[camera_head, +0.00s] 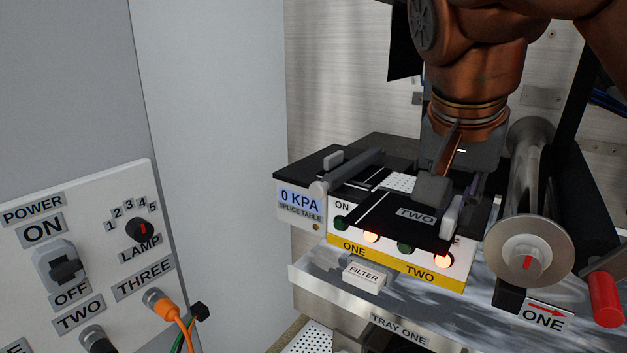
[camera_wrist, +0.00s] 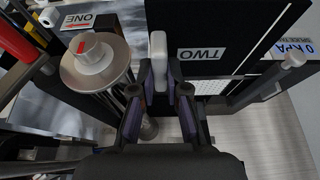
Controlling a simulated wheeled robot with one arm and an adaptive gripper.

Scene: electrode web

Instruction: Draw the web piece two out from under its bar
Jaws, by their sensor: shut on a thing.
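The web piece two (camera_head: 380,215) is a black sheet with a grey TWO label and a thin white line. It overhangs the front of the splice table (camera_head: 300,208) and covers part of its front panel. It also shows in the wrist view (camera_wrist: 205,25). A pale grey upright grip (camera_head: 452,213) stands at its right edge; it shows between the fingers in the wrist view (camera_wrist: 158,48). My gripper (camera_wrist: 160,85) is shut on this grip. In the head view my gripper (camera_head: 452,192) hides the sheet's rear right part. I cannot make out bar two there.
A grey bar with a round end (camera_head: 318,188) lies across the left black sheet. A perforated white surface (camera_head: 398,181) shows behind. The display reads 0 KPA. A spool with a silver disc (camera_head: 528,250) stands close right. A FILTER block (camera_head: 365,274) sits in front.

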